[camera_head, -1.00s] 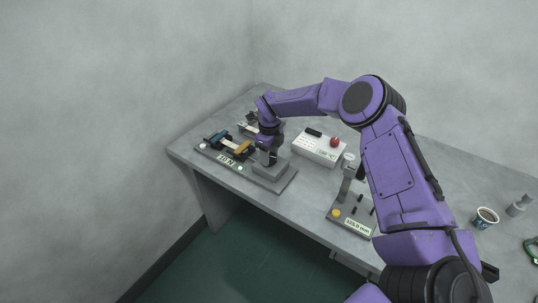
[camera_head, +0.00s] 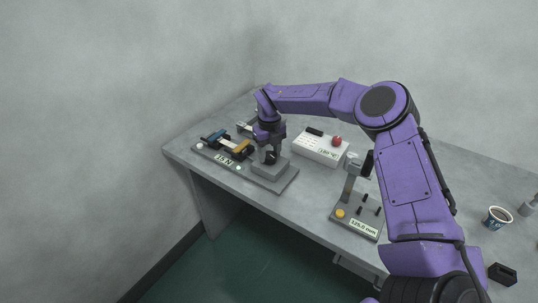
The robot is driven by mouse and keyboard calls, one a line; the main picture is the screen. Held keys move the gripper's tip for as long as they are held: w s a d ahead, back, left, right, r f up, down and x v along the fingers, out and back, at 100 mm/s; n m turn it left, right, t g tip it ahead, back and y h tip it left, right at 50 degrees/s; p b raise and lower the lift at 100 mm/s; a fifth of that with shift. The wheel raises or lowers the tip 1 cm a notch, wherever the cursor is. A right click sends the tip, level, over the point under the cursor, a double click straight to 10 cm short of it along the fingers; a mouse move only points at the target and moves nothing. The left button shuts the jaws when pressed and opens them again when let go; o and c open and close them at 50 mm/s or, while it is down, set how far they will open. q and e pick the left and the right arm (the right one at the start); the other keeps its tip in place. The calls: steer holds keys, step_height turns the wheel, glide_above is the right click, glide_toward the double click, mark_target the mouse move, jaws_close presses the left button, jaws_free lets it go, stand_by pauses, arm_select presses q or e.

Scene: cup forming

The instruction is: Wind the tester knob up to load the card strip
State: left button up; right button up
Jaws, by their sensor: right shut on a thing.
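The tester (camera_head: 283,182) is a long grey base on the left of the table, with a blue clamp (camera_head: 213,136) and an orange clamp (camera_head: 239,148). My right gripper (camera_head: 270,157) points down over the raised grey block (camera_head: 268,170) at the tester's right end. It is shut on the dark knob there, which the fingers mostly hide. My left gripper is not in view.
A white box with a red button (camera_head: 337,141) stands behind the tester. A cup of dark drink (camera_head: 498,217) and a small black object (camera_head: 503,273) are at the right. Walls close the back and left.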

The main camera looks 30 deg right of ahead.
mark_target(270, 154)
steer(key=shift+r, duration=0.1)
stand_by(0.3)
steer(key=o, duration=1.1)
steer(key=shift+c, duration=0.2)
step_height(270, 154, up, 10)
steer(key=b, duration=0.1)
steer(key=shift+r+b, duration=0.25)
steer(key=shift+b, duration=0.05)
